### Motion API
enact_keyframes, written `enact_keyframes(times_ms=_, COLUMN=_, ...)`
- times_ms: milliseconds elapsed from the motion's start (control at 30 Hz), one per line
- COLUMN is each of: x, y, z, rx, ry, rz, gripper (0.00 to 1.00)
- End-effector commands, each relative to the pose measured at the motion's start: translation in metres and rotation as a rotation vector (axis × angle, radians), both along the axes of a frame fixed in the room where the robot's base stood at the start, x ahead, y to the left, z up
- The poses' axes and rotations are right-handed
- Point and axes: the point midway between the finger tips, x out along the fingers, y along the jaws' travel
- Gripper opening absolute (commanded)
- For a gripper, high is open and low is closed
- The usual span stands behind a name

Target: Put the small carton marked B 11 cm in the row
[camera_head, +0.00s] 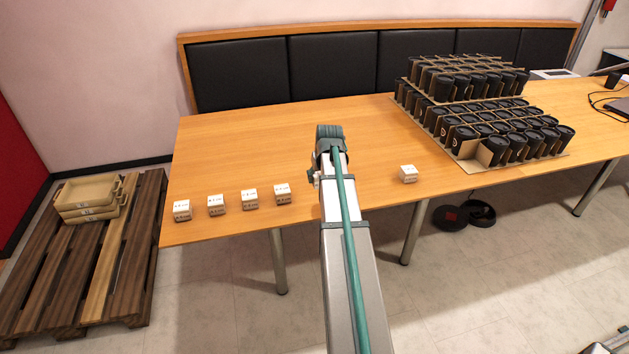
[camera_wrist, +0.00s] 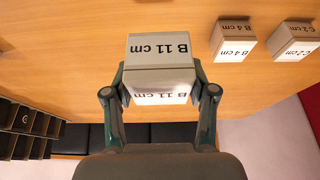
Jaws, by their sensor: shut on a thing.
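My gripper (camera_wrist: 158,92) is shut on the small white carton marked B 11 cm (camera_wrist: 158,48), with one finger on each side. The label shows on two of its faces in the wrist view. Whether the carton touches the table I cannot tell. In the head view my arm hides the carton and the fingers. Several white cartons stand in a spaced row along the table's front left, the rightmost one (camera_head: 282,194) beside my arm. In the wrist view, the cartons marked B 4 cm (camera_wrist: 232,40) and C 2 cm (camera_wrist: 294,40) stand apart from the held one.
Another white carton (camera_head: 408,174) stands alone on the wooden table (camera_head: 240,145), right of my arm. Dark cups in cardboard trays (camera_head: 480,115) fill the table's right part. A black padded backrest (camera_head: 330,65) runs behind. A pallet (camera_head: 90,255) with trays lies on the floor left.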

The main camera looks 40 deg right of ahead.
Motion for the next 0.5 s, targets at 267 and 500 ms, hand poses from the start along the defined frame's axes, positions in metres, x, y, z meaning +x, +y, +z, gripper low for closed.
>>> enact_keyframes(times_ms=267, x=0.045, y=-0.018, z=-0.041, rx=0.001, ry=0.003, rz=0.001, gripper=0.2)
enact_keyframes(times_ms=500, x=0.056, y=-0.022, z=-0.058, rx=0.0, ry=0.001, rz=0.001, gripper=0.2)
